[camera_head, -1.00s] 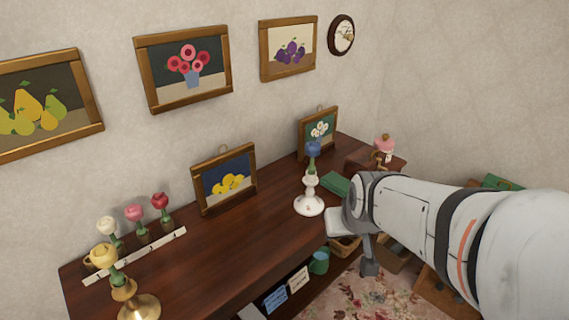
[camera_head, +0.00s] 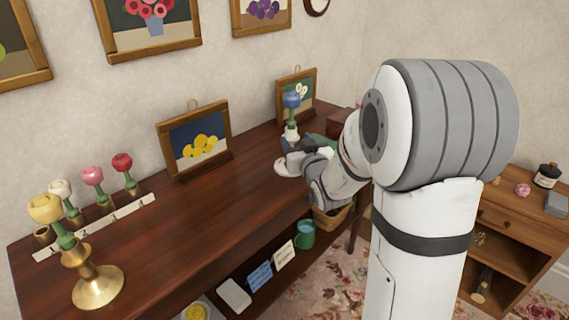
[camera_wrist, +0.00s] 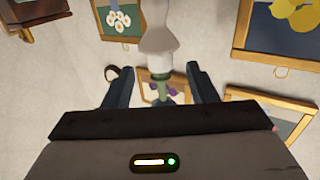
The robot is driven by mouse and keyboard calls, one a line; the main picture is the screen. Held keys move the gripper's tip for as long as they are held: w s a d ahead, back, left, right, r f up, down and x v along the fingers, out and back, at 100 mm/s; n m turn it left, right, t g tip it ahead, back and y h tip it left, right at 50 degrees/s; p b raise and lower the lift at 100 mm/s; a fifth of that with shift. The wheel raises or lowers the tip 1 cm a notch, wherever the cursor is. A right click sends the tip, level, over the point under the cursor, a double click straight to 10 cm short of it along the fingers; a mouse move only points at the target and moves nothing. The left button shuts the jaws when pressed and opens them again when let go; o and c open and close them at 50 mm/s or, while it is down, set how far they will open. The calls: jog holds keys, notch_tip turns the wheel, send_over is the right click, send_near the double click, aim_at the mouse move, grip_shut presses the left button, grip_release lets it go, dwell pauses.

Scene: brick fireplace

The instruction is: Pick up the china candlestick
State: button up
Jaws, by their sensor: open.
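The white china candlestick (camera_head: 284,168) stands on the dark wooden shelf top (camera_head: 235,185), with a blue flower (camera_head: 291,100) on a green stem in it. My gripper (camera_head: 291,146) is at its upper part and hides much of its middle. In the wrist view, the candlestick (camera_wrist: 158,32) appears upside down. Its neck and the green stem line up between the spread fingers of my gripper (camera_wrist: 160,76), with a gap on each side. I cannot tell whether the fingers reach fully around it.
A lemon picture (camera_head: 195,138) and a daisy picture (camera_head: 297,92) lean at the wall behind. A brass candlestick (camera_head: 98,287) with a yellow flower and a row of flowers (camera_head: 93,178) stand at the left. The shelf top between is clear.

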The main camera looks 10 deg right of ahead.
aim_at(293, 131)
jog(key=w, duration=0.5)
jog(key=shift+w+a+r, duration=0.3)
jog(key=shift+w+r, duration=0.1)
jog(key=shift+c, duration=0.5)
grip_shut()
dwell(0.5)
jog(key=shift+r, duration=0.1)
